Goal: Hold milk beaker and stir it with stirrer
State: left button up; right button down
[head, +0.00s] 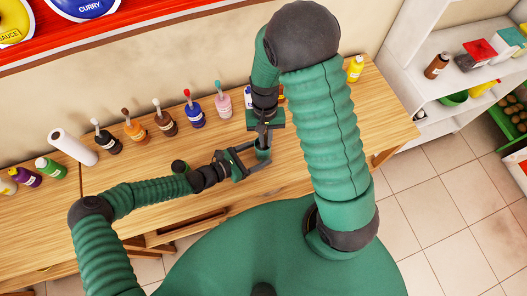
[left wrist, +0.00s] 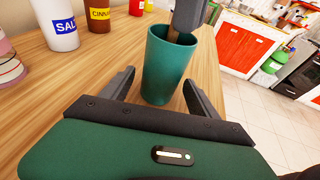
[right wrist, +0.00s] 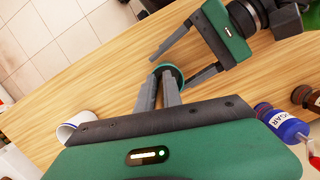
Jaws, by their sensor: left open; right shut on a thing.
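A green beaker (left wrist: 168,70) stands upright on the wooden table. It also shows in the head view (head: 263,155), mostly covered by my grippers. My left gripper (head: 256,157) is open, with one finger on each side of the beaker; in the left wrist view gaps show beside it. My right gripper (head: 264,138) points down over the beaker and is shut on the stirrer. Only a short brown piece of the stirrer (left wrist: 173,36) shows, at the beaker's mouth; its lower end is hidden inside. The milk cannot be seen.
Several bottles stand along the wall, among them a blue one (head: 194,115) and a pink one (head: 223,100). The table's front edge is close.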

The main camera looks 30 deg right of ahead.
pick_arm(q)
jog(key=shift+w+d+f, duration=0.1)
jog(key=shift+d+f, duration=0.15)
jog(key=shift+d, duration=0.3)
jog(key=shift+a+r, duration=0.1)
jog(key=shift+r, duration=0.05)
jog(key=c, duration=1.4)
jog(key=shift+o, duration=0.2)
